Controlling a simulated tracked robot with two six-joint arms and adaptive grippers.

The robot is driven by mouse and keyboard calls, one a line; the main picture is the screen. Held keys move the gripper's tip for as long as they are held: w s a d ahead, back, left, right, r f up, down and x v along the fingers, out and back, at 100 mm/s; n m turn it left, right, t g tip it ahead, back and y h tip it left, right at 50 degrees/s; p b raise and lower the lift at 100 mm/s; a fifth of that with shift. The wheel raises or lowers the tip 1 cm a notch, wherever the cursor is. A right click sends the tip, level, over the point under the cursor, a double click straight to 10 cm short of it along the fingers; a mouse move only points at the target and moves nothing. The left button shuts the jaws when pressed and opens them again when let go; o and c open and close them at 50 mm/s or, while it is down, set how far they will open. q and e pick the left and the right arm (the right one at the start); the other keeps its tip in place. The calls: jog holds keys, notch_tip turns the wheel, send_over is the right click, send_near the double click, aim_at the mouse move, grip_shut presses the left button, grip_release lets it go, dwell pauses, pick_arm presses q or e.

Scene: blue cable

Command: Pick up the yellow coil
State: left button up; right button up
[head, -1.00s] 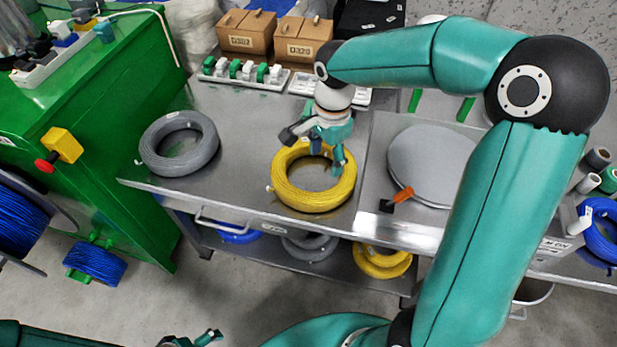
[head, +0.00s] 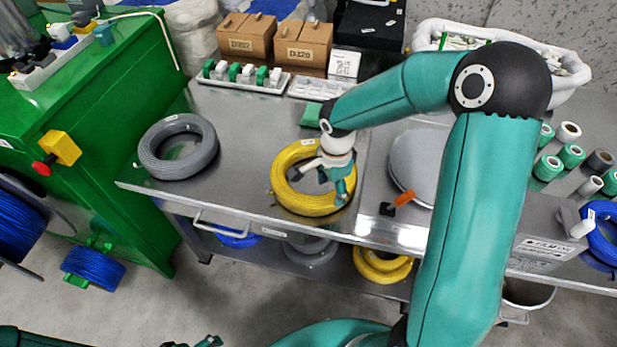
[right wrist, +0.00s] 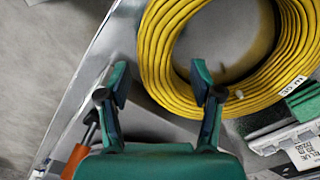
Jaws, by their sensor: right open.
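The yellow coil (head: 290,195) lies flat on the steel table, with a white label on its far side. My right gripper (head: 337,186) is open above its right part and hides some of the ring. In the right wrist view the yellow coil (right wrist: 160,50) fills the top, and the open fingers of the right gripper (right wrist: 162,88) appear on either side of the ring's band, one outside and one near the inner edge. The gap in height is unclear. Only the tip of my left gripper (head: 208,342) shows at the bottom edge, away from the table.
A grey coil (head: 178,146) lies to the left on the table. A round grey plate (head: 408,165) and an orange-handled tool (head: 404,199) are to the right. Another yellow coil (head: 381,265) is on the lower shelf. Table space between the grey and yellow coils is clear.

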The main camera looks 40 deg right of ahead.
aim_at(333, 195)
jog(key=f, duration=0.4)
jog(key=shift+s+d+f, duration=0.1)
jog(key=shift+s+f, duration=0.15)
grip_shut()
jog(key=shift+r, duration=0.15)
